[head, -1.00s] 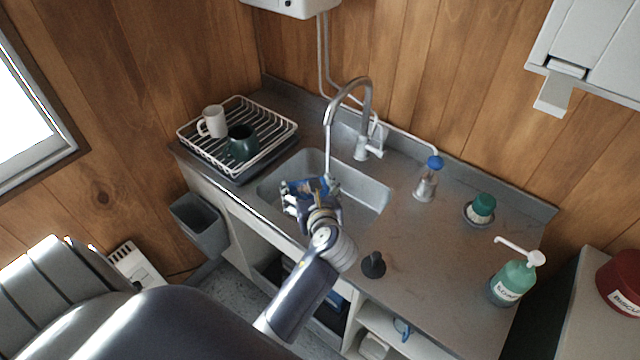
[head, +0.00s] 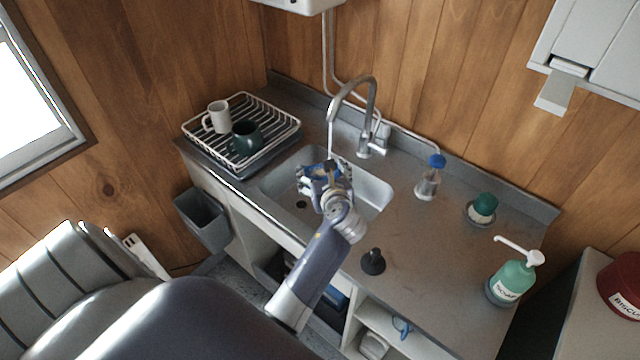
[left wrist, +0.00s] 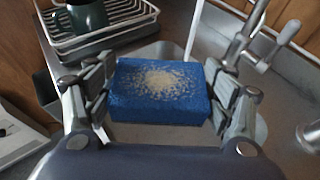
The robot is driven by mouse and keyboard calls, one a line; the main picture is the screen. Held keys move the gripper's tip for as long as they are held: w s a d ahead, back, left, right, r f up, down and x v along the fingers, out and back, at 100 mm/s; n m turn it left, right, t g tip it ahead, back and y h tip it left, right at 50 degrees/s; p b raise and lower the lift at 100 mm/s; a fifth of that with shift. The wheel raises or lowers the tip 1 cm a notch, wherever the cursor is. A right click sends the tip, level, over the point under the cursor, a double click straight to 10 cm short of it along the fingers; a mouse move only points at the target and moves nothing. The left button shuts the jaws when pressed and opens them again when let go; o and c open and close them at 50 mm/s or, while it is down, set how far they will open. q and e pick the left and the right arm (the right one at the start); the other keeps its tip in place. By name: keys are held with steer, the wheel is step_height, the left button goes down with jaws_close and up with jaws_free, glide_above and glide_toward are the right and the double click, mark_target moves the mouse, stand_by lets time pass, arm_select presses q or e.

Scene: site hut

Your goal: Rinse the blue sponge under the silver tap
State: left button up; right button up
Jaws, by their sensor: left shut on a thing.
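The blue sponge (left wrist: 158,103) has pale tan specks on its top face. My left gripper (left wrist: 160,92) is shut on it, with a finger on each short side. In the head view the gripper (head: 325,182) is over the sink basin (head: 372,190), and the sponge (head: 331,166) is mostly hidden by it. The silver tap (head: 368,105) arches over the basin. A thin pale stream of water (head: 330,138) falls from its spout. In the left wrist view the stream (left wrist: 194,30) comes down at the sponge's far edge; I cannot tell if it touches. My right gripper is out of view.
A dish rack (head: 270,112) with a white mug (head: 217,117) and a dark green mug (head: 247,138) stands left of the basin. On the right are a blue-topped dispenser (head: 428,180), a green-topped brush (head: 483,208), a black plug (head: 373,262) and a green soap bottle (head: 513,280).

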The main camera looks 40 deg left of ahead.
arm_select(q)
steer(key=w+a+f+b, duration=0.1)
steer(key=w+a+b, duration=0.2)
steer(key=w, duration=0.5)
steer(key=shift+a+f+b, duration=0.35)
steer(key=shift+f, duration=0.05)
stand_by(0.3)
steer(key=shift+w+d, duration=0.1)
steer(key=shift+d, duration=0.05)
steer(key=shift+w+d+p, duration=0.2)
steer(key=shift+d+p, duration=0.1)
steer(key=shift+d, duration=0.1)
steer(key=shift+a, duration=0.1)
steer(key=shift+s+a+p, duration=0.3)
steer(key=shift+a+p, duration=0.2)
steer(key=shift+p, duration=0.25)
